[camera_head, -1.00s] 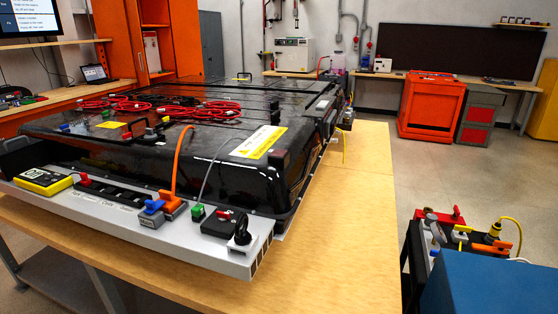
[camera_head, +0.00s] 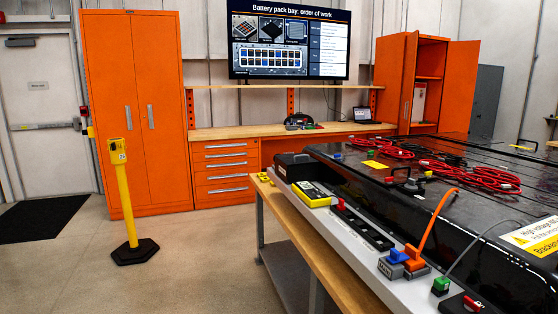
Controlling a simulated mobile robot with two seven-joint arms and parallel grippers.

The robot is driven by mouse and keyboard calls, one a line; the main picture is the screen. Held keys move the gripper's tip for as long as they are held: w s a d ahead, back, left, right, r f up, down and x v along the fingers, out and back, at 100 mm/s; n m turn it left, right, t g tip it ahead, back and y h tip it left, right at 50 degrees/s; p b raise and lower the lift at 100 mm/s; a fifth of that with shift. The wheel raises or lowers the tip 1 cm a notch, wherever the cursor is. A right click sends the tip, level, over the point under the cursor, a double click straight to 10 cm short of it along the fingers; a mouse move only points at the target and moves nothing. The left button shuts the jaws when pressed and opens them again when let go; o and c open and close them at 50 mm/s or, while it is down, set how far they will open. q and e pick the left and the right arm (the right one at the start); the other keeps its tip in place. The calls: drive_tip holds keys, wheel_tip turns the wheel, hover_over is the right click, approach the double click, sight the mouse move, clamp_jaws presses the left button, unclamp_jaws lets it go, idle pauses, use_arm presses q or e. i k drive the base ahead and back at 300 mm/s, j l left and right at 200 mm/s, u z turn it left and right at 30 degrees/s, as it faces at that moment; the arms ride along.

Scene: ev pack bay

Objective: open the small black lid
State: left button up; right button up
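No gripper of mine shows in this view. The large black battery pack (camera_head: 345,178) lies on the wooden table at right, cut off by the right edge. I cannot tell for sure which part is the small black lid. A black piece with a red part (camera_head: 466,304) is cut off by the bottom edge on the light grey front rail (camera_head: 375,290).
The rail also holds a yellow meter (camera_head: 311,194), a black strip (camera_head: 362,228), and blue and orange connectors (camera_head: 404,262). Red cables (camera_head: 470,172) lie on the pack. A yellow post (camera_head: 127,200) stands on the left floor before an orange cabinet (camera_head: 135,110). Floor between post and table is clear.

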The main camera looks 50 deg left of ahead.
sight(292, 159)
drive_tip(key=u, duration=1.35)
drive_tip(key=i+j+z, duration=0.15)
drive_tip(key=z, duration=0.35)
drive_tip(key=i+j+z, duration=0.25)
drive_tip(key=z, duration=0.25)
drive_tip(key=i+j+z, duration=0.15)
drive_tip(key=z, duration=0.35)
drive_tip(key=i+j+z, duration=0.3)
drive_tip(key=j, duration=0.8)
drive_tip(key=j+z, duration=0.3)
drive_tip(key=j, duration=0.75)
